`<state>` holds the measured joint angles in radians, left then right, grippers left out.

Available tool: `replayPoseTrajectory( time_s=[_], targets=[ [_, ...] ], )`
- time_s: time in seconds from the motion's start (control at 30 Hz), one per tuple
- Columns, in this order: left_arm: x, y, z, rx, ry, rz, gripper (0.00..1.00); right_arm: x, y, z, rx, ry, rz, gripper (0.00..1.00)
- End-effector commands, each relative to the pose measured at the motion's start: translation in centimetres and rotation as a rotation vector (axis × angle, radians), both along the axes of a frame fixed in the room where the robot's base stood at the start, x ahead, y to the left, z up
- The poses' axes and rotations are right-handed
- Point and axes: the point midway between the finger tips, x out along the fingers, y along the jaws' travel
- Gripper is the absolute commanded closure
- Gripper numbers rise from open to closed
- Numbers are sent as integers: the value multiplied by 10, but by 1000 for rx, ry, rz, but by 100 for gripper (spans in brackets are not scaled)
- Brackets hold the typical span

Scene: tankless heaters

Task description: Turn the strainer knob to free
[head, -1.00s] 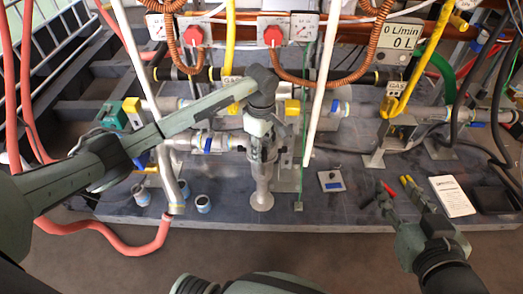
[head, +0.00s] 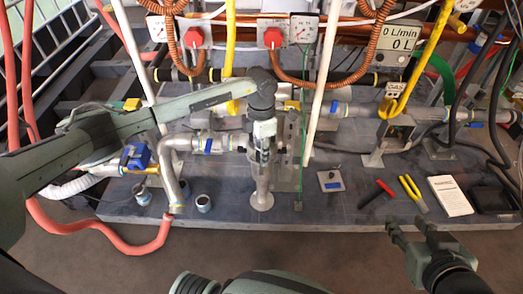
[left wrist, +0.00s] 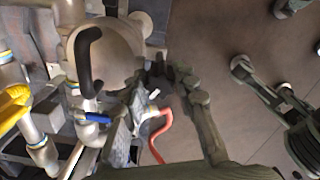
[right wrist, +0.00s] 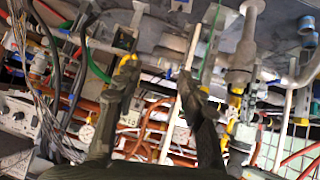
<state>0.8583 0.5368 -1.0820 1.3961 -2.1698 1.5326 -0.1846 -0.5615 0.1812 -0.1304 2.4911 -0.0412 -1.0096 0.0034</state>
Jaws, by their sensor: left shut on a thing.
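The strainer (head: 262,184) is a grey metal vertical body on the pipe run, centre of the head view. My left gripper (head: 262,148) is at its upper part, fingers pointing down. In the left wrist view a large round metal body with a black curved handle (left wrist: 88,57) is beside my left gripper (left wrist: 160,76). The left gripper is shut on a part there that I take to be the strainer knob; the fingers mostly hide it. My right gripper (head: 416,222) is open and empty near the platform's front edge; it also shows open in the right wrist view (right wrist: 160,78).
Red-handled (head: 376,193) and yellow-handled (head: 413,193) tools, a white booklet (head: 450,196) and a small plate (head: 331,181) lie on the grey platform (head: 330,211). A white vertical pipe (head: 322,90) stands right of the strainer. A red hose (head: 100,238) runs at front left.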

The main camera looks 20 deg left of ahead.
Motion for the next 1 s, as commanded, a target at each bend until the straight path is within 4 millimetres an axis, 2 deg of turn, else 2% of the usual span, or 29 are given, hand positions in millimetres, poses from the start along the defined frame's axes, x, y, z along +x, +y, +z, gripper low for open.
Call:
replayPoseTrajectory(
  time_s=[0.5,0.8,1.0],
  targets=[
    [0,0,1,2,1,452,100,-44,-43,-32,-90,265,-85,60],
    [0,1,1,0,0,604,100,-65,-60,-42,-124,374,-122,60],
    [1,0,1,1,-1,646,100,-72,-65,-44,-133,405,-133,60]
  ],
)
